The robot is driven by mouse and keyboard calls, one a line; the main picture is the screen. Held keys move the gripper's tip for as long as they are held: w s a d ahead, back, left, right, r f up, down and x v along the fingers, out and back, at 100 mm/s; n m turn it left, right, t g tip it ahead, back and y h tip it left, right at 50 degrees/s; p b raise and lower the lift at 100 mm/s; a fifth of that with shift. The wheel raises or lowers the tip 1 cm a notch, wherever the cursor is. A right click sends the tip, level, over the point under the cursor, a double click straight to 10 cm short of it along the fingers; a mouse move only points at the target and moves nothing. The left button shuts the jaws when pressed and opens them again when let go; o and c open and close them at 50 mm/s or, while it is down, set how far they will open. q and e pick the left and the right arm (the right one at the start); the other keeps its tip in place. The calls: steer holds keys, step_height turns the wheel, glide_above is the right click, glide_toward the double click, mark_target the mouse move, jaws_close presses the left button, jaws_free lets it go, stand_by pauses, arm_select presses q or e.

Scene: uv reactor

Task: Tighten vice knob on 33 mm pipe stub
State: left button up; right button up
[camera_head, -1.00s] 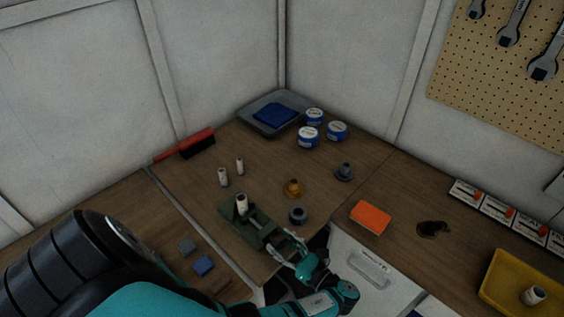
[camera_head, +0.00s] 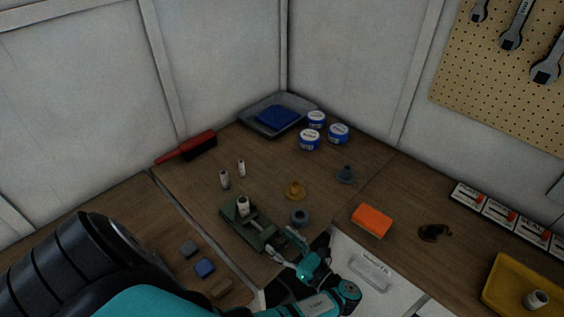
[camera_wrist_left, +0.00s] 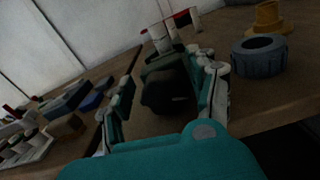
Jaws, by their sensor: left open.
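The green vice (camera_head: 238,226) stands on the wooden bench in the head view. A white pipe stub (camera_head: 243,203) stands upright at its far end; whether the jaws touch it is too small to tell. My left gripper (camera_head: 279,241) is open at the vice's near end, with one finger to each side of that end. In the left wrist view the dark vice body (camera_wrist_left: 166,88) lies between the spread fingers of my left gripper (camera_wrist_left: 168,88), and the pipe stub (camera_wrist_left: 158,38) rises behind. I cannot make out the knob clearly or any contact with it. My right gripper is out of view.
A dark grey ring (camera_head: 300,216) lies close right of my left gripper. An amber fitting (camera_head: 295,190), a grey fitting (camera_head: 346,175) and an orange sponge-like block (camera_head: 372,220) lie farther right. Two thin white stubs (camera_head: 225,180) stand behind the vice. Blue-lidded tubs (camera_head: 310,140) stand at the back.

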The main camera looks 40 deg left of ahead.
mark_target(282, 242)
arm_select(q)
step_height(282, 242, up, 8)
steer(key=shift+a+r, duration=0.15)
steer(key=shift+r, duration=0.1)
stand_by(0.4)
